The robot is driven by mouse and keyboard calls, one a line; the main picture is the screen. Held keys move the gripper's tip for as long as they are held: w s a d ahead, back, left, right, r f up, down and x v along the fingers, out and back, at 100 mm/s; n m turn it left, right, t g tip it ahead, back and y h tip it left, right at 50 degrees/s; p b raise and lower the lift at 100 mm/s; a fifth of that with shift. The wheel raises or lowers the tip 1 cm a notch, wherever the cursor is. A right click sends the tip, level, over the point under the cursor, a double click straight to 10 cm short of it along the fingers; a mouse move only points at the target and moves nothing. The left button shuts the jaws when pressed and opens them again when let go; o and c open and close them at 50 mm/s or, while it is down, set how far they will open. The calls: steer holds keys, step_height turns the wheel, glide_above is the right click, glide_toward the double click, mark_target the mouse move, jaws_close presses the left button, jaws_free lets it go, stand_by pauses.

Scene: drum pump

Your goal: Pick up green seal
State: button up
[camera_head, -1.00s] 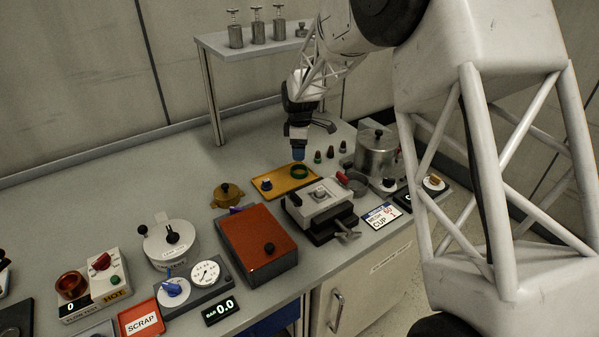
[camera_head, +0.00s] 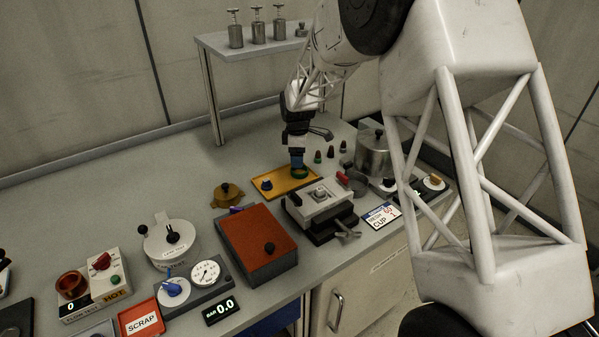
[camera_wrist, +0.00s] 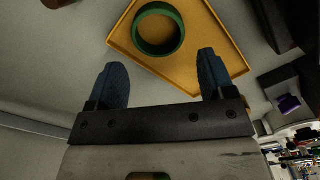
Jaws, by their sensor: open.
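The green seal (camera_wrist: 137,42) is a ring lying on the yellow tray (camera_wrist: 192,75) in the wrist view. It also shows in the head view (camera_head: 301,174), partly hidden by my gripper. My gripper (camera_head: 297,163) is just above the tray, over or close to the seal. In the wrist view my gripper (camera_wrist: 160,75) has its two blue fingers apart with nothing between them, and the seal appears beyond the fingertips. I cannot tell the exact height of the fingertips over the tray.
A blue knob-like part (camera_head: 266,184) sits at the tray's left. A grey vise (camera_head: 321,203) stands in front of it. Several small cones (camera_head: 318,156) and a metal pot (camera_head: 373,152) are to the right. An orange-red box (camera_head: 258,243) is front left. The table behind the tray is clear.

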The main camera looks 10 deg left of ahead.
steer(key=shift+f, duration=2.6)
steer(key=c, duration=0.7)
